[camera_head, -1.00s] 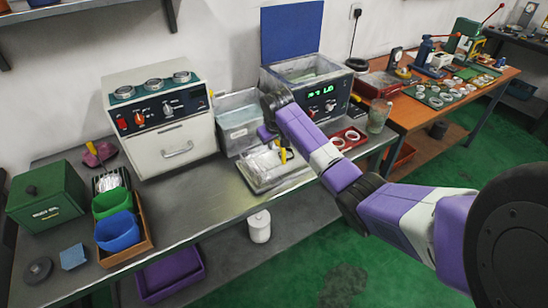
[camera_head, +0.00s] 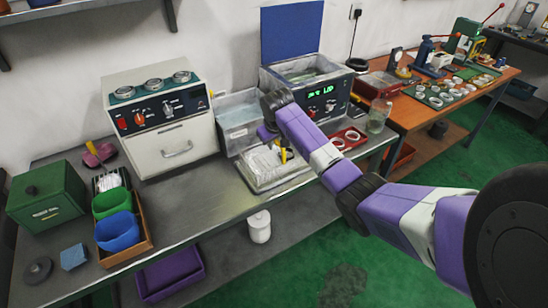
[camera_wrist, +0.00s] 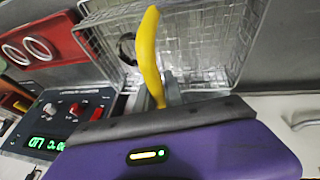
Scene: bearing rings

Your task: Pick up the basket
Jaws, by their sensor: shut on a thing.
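The wire basket (camera_wrist: 205,40) fills the upper part of the wrist view, with a yellow handle (camera_wrist: 150,55) rising toward my gripper. My gripper (camera_wrist: 160,97) is shut on the handle's lower end; its grey fingers show on both sides of it. A dark ring (camera_wrist: 128,48) shows inside the basket. In the head view the basket (camera_head: 262,162) is at the tray on the steel bench, partly behind my arm, with the yellow handle (camera_head: 284,156) showing. I cannot tell whether the basket touches the tray.
The ultrasonic cleaner (camera_head: 318,104) with its blue lid up stands behind my arm. A clear plastic bin (camera_head: 238,128) stands to its left, and a red tray with rings (camera_head: 347,139) to its right. A glass jar (camera_head: 378,116) is near the bench's right end.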

